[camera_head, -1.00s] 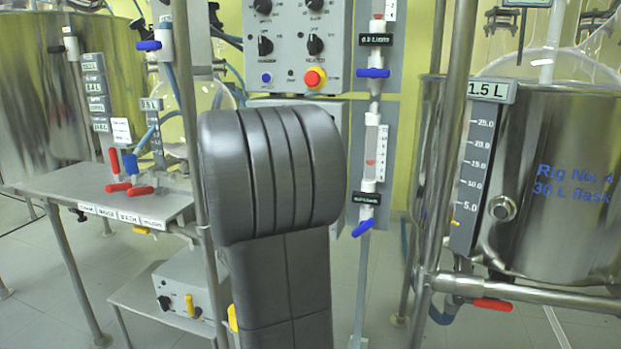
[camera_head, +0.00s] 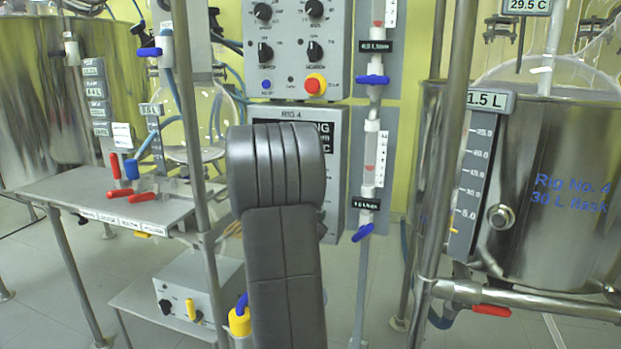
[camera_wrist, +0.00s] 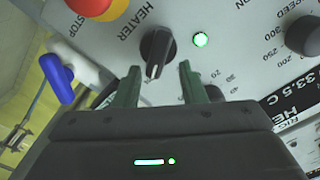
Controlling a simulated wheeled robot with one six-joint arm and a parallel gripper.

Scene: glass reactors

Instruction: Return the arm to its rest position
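My arm (camera_head: 282,250) stands folded up in the middle of the head view, its dark grey links covering part of the rig behind. My gripper (camera_wrist: 160,68) does not show in the head view. In the wrist view its two green fingers are apart, with nothing held between them. They point at a control panel (camera_wrist: 225,75) with a black HEATER knob (camera_wrist: 157,50). The knob's lower end appears between the fingertips; I cannot tell how far off it is. A green lamp (camera_wrist: 200,40) glows to the knob's right.
The control box (camera_head: 288,65) with a red-yellow stop button (camera_head: 315,84) is behind my arm. A steel vessel (camera_head: 560,190) and pipe frame stand right. A bench (camera_head: 70,190) with red-handled valves is left. A low shelf box (camera_head: 185,298) stands below. Floor shows between them.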

